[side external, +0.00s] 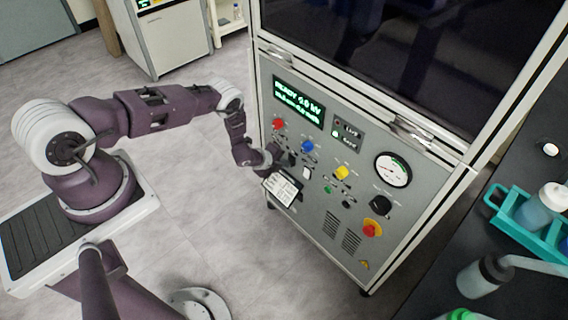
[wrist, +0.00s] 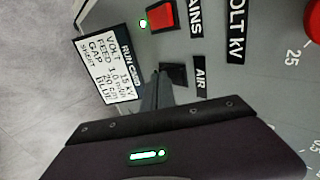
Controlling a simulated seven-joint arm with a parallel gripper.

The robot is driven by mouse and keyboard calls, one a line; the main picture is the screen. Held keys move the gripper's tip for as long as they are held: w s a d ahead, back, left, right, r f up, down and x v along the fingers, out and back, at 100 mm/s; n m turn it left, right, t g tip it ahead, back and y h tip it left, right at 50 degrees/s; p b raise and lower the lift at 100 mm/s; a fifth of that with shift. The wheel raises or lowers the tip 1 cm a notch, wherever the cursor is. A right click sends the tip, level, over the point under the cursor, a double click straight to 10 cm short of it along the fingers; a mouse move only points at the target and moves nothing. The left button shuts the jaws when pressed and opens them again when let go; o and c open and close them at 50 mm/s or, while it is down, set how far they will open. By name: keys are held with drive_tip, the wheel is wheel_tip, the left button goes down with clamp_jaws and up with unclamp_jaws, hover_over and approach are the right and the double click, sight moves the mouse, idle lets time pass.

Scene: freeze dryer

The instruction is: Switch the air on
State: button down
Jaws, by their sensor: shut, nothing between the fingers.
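The AIR label (wrist: 200,78) is on the grey panel in the wrist view. A dark switch (wrist: 177,74) sits beside the label; its position, on or off, cannot be told. My gripper (wrist: 160,77) is shut and empty, with its fingertips right beside this switch and partly over it. Contact cannot be told. In the side external view my gripper (side external: 284,162) is at the lower left part of the machine's front panel (side external: 310,215), just above the card, and hides some of the controls there.
A red MAINS switch (wrist: 161,16) with a lit green lamp (wrist: 142,23) is close by. A RUN CARD (wrist: 108,72) is on the panel's left. Red (side external: 278,124), blue (side external: 308,146) and yellow (side external: 342,172) knobs and a gauge (side external: 393,169) are on the panel.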

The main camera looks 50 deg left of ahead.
drive_tip(key=shift+w, duration=0.2)
drive_tip(key=shift+r, duration=0.1)
drive_tip(key=shift+r, duration=0.7)
